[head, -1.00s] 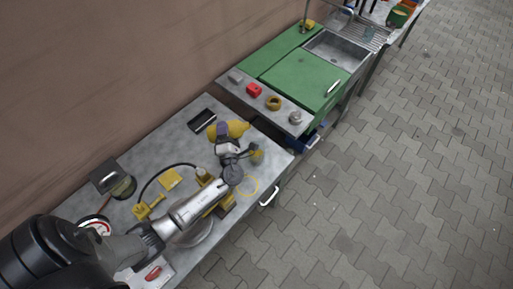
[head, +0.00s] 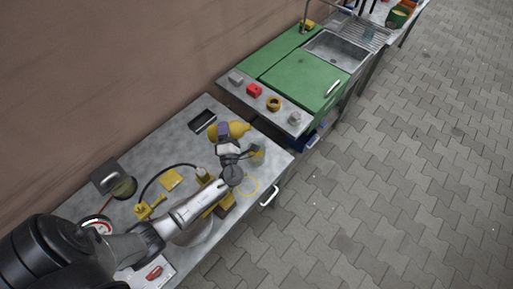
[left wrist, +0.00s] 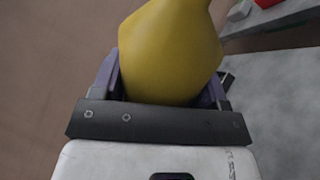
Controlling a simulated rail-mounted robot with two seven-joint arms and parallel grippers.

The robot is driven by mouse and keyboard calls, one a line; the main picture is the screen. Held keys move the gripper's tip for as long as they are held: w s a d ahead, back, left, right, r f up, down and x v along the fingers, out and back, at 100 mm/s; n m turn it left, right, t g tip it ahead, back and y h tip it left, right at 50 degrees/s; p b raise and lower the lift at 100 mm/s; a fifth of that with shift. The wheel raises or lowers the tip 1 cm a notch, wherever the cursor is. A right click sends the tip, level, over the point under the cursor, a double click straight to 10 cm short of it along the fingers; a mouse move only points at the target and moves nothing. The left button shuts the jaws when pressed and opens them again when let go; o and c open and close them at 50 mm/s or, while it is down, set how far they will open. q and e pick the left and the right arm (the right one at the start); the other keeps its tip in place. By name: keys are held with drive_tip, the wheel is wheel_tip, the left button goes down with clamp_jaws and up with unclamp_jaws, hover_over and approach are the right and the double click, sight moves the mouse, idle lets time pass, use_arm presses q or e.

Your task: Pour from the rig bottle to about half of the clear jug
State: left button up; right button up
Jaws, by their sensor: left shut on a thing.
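The yellow rig bottle (head: 237,129) is held above the far right part of the grey bench. It looks tilted, with its narrow end to the right in the head view. My left gripper (head: 222,131) is shut around its body. In the left wrist view the bottle (left wrist: 170,50) sits between the purple-grey fingers (left wrist: 165,92), and its narrowing end runs off the top edge. A small see-through, yellowish vessel (head: 258,156), seemingly the clear jug, stands on the bench just right of my left wrist, partly hidden. I cannot tell its fill level. My right gripper is not in view.
A yellow ring mark (head: 250,187) lies near the bench's front edge. A black tray (head: 202,121) lies at the back. A green-topped sink unit (head: 305,85) stands beyond.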

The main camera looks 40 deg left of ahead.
use_arm(q)
drive_tip(key=shift+w+r, duration=0.1)
drive_tip(key=shift+r, duration=0.1)
drive_tip(key=shift+w+d+r+m+p, duration=0.1)
drive_tip(key=shift+d+r+m+p, duration=0.1)
drive_tip(key=shift+m+p, duration=0.45)
idle(0.4)
drive_tip(key=shift+r+t+p, duration=0.15)
drive_tip(key=shift+t+p, duration=0.15)
drive_tip(key=shift+p, duration=0.25)
drive_tip(key=shift+m+p, duration=0.3)
drive_tip(key=shift+m, duration=0.25)
idle(0.4)
drive_tip(key=shift+m+h+p, duration=0.3)
drive_tip(key=shift+m, duration=0.1)
idle(0.4)
drive_tip(key=shift+w+m+t+p, duration=0.1)
drive_tip(key=shift+m+t+p, duration=0.2)
idle(0.5)
drive_tip(key=shift+m, duration=0.3)
idle(0.5)
drive_tip(key=shift+h+p, duration=0.3)
drive_tip(key=shift+p, duration=0.05)
